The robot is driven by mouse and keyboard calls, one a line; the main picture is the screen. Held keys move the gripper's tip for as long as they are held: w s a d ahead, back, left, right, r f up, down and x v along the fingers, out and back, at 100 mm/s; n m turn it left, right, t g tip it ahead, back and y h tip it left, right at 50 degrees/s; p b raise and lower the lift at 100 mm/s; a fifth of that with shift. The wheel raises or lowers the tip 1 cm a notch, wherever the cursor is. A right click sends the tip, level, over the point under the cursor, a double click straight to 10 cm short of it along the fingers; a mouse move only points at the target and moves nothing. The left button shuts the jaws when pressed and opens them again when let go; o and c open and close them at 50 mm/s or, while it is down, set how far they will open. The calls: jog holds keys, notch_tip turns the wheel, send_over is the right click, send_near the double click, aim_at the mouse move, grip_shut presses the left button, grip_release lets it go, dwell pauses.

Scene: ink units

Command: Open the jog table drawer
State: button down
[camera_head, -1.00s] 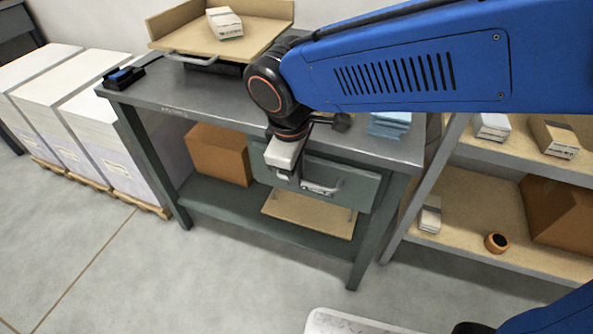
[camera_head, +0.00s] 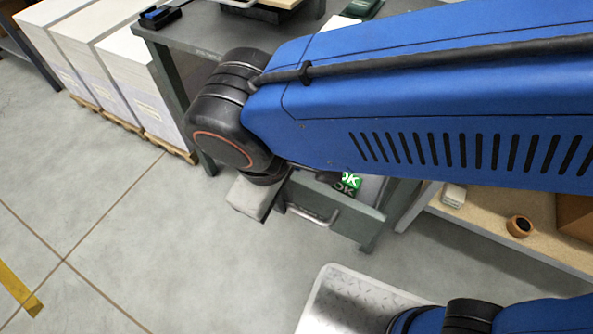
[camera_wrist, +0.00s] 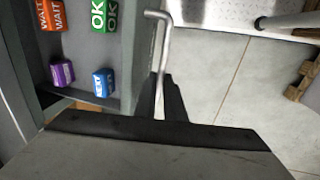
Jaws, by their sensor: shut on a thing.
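The jog table (camera_head: 210,35) is a grey metal bench. Its drawer (camera_head: 355,220) is pulled out, and its open top shows. The drawer's metal bar handle (camera_head: 318,218) is on its front; in the wrist view the handle (camera_wrist: 164,45) runs down between my dark fingers. My gripper (camera_wrist: 165,98) is shut on the handle. In the head view my gripper (camera_head: 283,205) is at the handle's left end, its fingertips mostly hidden.
Pale paper stacks (camera_head: 110,55) on pallets stand left of the table. A wooden shelf (camera_head: 500,225) with a tape roll (camera_head: 519,226) is at the right. My metal-plated base is below the drawer. Grey floor (camera_head: 150,250) is clear at the lower left.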

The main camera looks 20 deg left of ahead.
jog(key=shift+s+a, duration=0.15)
jog(key=shift+s, duration=1.65)
jog(key=c, duration=1.8)
grip_release()
jog(key=shift+c, duration=0.2)
jog(key=s+r, duration=0.3)
jog(key=r, duration=1.4)
jog(key=shift+s+a, duration=0.1)
